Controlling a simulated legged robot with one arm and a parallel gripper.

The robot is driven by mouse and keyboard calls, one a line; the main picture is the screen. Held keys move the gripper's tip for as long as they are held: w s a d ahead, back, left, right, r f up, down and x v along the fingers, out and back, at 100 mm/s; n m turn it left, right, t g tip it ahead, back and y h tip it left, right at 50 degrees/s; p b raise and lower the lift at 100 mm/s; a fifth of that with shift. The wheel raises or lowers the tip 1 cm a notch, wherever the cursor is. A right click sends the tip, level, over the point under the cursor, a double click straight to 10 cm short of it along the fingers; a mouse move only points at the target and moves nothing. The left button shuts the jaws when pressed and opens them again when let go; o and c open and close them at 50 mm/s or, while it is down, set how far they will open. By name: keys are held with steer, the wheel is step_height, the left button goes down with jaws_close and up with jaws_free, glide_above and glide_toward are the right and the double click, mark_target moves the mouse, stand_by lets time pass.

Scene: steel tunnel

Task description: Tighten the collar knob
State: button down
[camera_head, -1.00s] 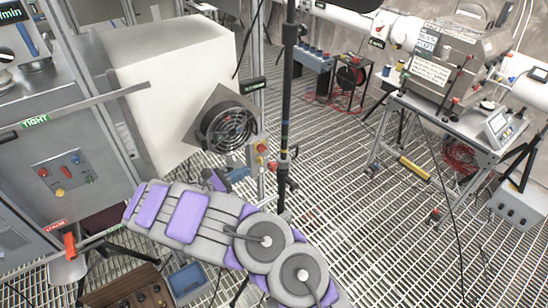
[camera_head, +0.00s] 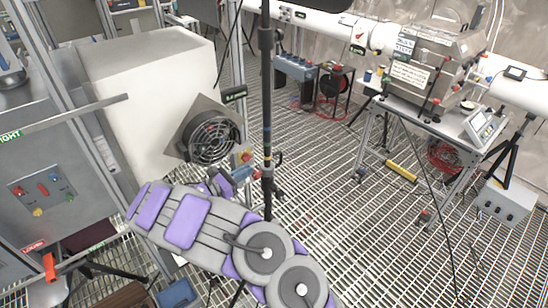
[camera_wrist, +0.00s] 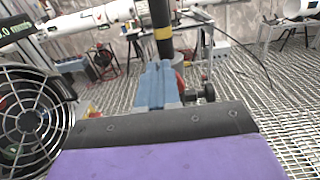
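A dark vertical pole (camera_head: 267,90) stands in front of me, with a collar (camera_head: 267,172) low on it. In the wrist view the pole (camera_wrist: 161,30) has a yellow band and rises behind my fingertips. A red part (camera_wrist: 180,82) and a black knob (camera_wrist: 209,92) show just right of the fingers; the red part is partly hidden by them. I cannot tell for sure which is the collar knob. My gripper (camera_wrist: 157,78) has blue fingers that look together, with nothing seen between them. In the head view my gripper (camera_head: 224,184) is left of the collar, apparently a little short of it.
A fan (camera_head: 210,137) on a white box (camera_head: 150,90) stands left of the pole, close to my arm; the fan (camera_wrist: 30,120) fills the left of the wrist view. A steel table (camera_head: 430,120) with equipment stands at the right. Grating floor between is mostly clear.

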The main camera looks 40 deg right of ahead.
steer(key=shift+s+d, duration=0.1)
steer(key=shift+d, duration=0.1)
steer(key=shift+s+d+g, duration=0.15)
steer(key=shift+d+g, duration=0.1)
steer(key=shift+g, duration=0.05)
steer(key=shift+d+f, duration=0.2)
steer(key=shift+d, duration=0.3)
steer(key=shift+d+f, duration=0.15)
steer(key=shift+d, duration=0.35)
steer(key=shift+a+f, duration=0.15)
steer(key=shift+a, duration=1.05)
